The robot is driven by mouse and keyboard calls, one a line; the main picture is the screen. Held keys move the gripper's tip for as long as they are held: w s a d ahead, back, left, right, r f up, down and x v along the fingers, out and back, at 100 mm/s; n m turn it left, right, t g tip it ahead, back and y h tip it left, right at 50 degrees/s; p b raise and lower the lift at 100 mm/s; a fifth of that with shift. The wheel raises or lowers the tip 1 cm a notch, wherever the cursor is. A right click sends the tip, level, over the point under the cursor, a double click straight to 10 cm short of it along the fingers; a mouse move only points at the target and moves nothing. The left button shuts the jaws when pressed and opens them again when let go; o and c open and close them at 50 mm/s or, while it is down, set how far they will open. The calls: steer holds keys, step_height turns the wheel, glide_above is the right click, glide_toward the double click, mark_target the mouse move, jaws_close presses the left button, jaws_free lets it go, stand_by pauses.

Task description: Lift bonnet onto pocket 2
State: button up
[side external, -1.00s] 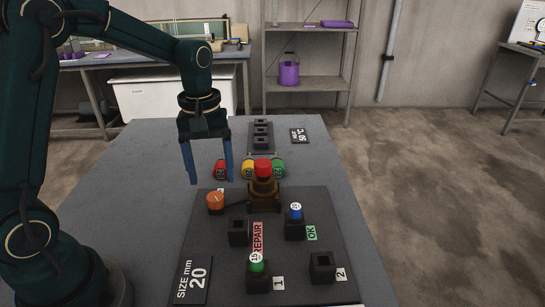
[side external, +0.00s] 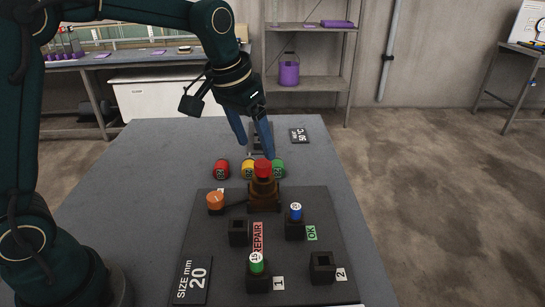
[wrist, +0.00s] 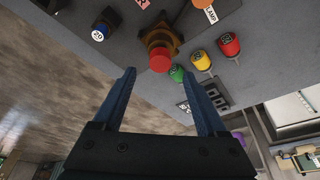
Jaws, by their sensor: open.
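A brass-brown valve body (side external: 264,195) with a red cap (side external: 263,168) stands upright at the back of the dark board; which part is the bonnet I cannot tell for certain. In the wrist view the red cap (wrist: 160,60) lies just beyond the space between my fingertips. My gripper (side external: 256,147) is open and empty, tilted, above and behind the cap in the side view. It also shows open in the wrist view (wrist: 158,74). Pocket 2 (side external: 322,268) is a black square socket beside the label 2 at the board's front right, and it looks empty.
Pocket 1 (side external: 258,284) holds a green-topped piece marked 15. A blue-topped piece (side external: 296,212) stands in the OK socket. The REPAIR socket (side external: 238,233) looks empty. An orange disc (side external: 215,203) sits left of the valve. Red, yellow and green pieces (side external: 221,169) lie behind.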

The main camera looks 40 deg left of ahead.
mark_target(261, 164)
steer(key=shift+x, duration=3.75)
steer(key=shift+s+f, duration=0.1)
jaws_close()
